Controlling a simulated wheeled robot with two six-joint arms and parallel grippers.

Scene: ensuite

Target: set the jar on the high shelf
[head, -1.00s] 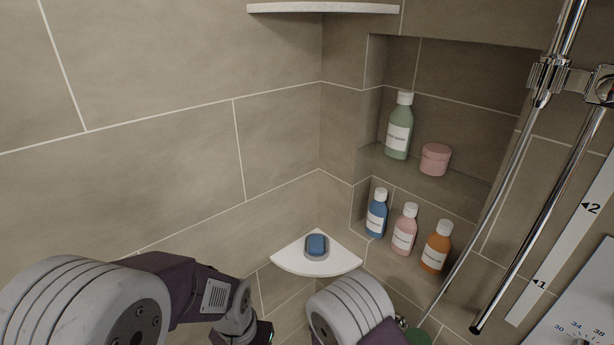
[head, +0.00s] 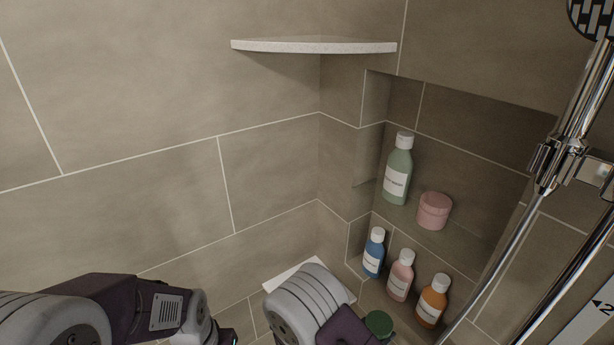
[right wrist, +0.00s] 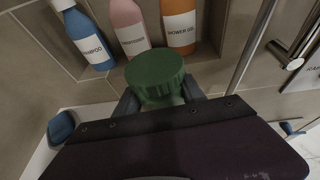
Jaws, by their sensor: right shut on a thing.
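The jar has a ridged green lid, seen in the right wrist view (right wrist: 156,70) and at the bottom of the head view (head: 379,323). My right gripper (right wrist: 163,97) is shut around it, one finger on each side; the jar's lower part is mostly hidden. The high shelf (head: 315,47) is a pale corner shelf, seen from slightly below, well above the jar in the picture. Its top is barely visible and nothing shows standing on it. My left gripper (head: 226,337) is cut off at the bottom edge, and its fingers cannot be made out.
A lower white corner shelf (head: 283,279) is partly behind my right arm; a blue soap (right wrist: 61,128) sits there. The wall niche holds a green bottle (head: 398,170), a pink tub (head: 434,210) and several bottles below. A chrome shower rail (head: 500,240) stands at right.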

